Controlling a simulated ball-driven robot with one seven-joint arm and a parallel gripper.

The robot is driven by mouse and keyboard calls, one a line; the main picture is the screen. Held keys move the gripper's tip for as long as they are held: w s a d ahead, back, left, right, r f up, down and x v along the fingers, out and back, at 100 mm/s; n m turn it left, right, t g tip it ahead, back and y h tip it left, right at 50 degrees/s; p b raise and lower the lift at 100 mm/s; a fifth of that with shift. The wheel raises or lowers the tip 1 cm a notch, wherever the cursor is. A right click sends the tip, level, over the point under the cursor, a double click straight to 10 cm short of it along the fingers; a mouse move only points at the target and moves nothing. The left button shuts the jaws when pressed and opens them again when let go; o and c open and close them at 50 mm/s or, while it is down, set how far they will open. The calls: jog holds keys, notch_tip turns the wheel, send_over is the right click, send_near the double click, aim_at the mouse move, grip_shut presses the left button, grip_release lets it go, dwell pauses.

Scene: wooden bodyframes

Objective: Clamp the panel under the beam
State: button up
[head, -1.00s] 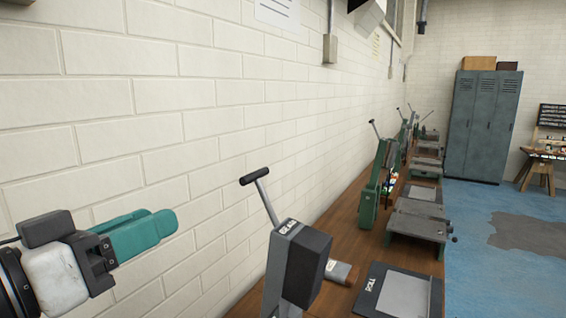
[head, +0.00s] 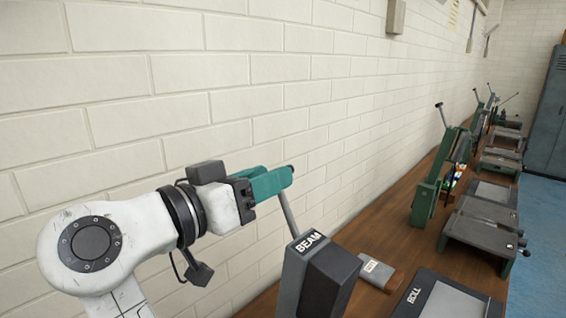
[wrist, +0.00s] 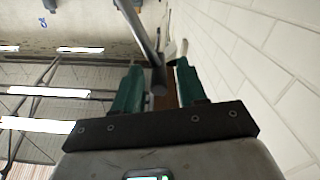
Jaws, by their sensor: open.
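The beam (head: 318,270) is a dark grey block labelled BEAM, standing on the wooden bench at the lower centre of the head view. A slanted metal lever (head: 289,216) rises from it, its top partly hidden by my gripper (head: 287,177). In the wrist view the lever (wrist: 143,38) runs down between the two teal fingers of my gripper (wrist: 157,78), which are apart with visible gaps on both sides. A dark flat plate labelled ROLL (head: 418,296) carries a light grey sheet (head: 460,303), possibly the panel. Whether anything lies under the beam cannot be told.
A small labelled grey block (head: 377,271) lies on the bench (head: 400,235) behind the beam. Green lever machines (head: 430,190) and grey flat stations (head: 482,232) line the bench further back. A white brick wall (head: 250,60) runs close along the left.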

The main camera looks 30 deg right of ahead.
jog(key=shift+p+x, duration=0.4)
jog(key=shift+x, duration=1.5)
jog(key=shift+c, duration=0.2)
grip_shut()
